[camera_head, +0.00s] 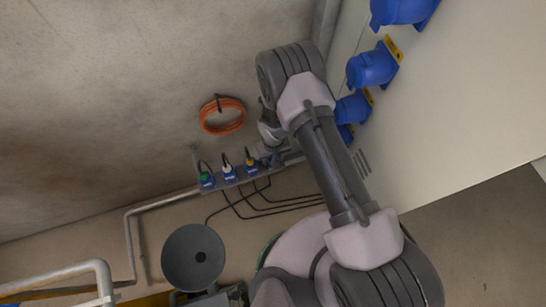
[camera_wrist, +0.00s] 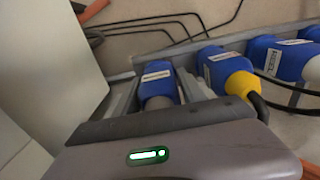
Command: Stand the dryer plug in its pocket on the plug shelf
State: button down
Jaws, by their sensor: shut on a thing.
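A blue plug with a grey collar and a white label (camera_wrist: 158,76) is in my gripper (camera_wrist: 160,108), which is shut on it. I take it as the dryer plug; its label is too small to read. It sits among the grey dividers of the plug shelf (camera_wrist: 188,84), at the end of the row. I cannot tell whether it is fully down in a pocket. In the head view my gripper (camera_head: 271,146) is at the right end of the shelf (camera_head: 236,185), mostly hidden behind my arm.
Beside the held plug stand a yellow-collared blue plug (camera_wrist: 239,78) and a white-collared one (camera_wrist: 282,57); a green-topped plug (camera_head: 206,179) is farther left. Black cables (camera_head: 265,207) hang below the shelf. A pale cabinet (camera_head: 450,110) with blue sockets (camera_head: 371,68) stands at right. An orange hose coil (camera_head: 222,116) hangs above.

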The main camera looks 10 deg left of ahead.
jog(key=shift+f+b, duration=0.55)
jog(key=shift+f, duration=0.15)
jog(key=c, duration=0.6)
grip_release()
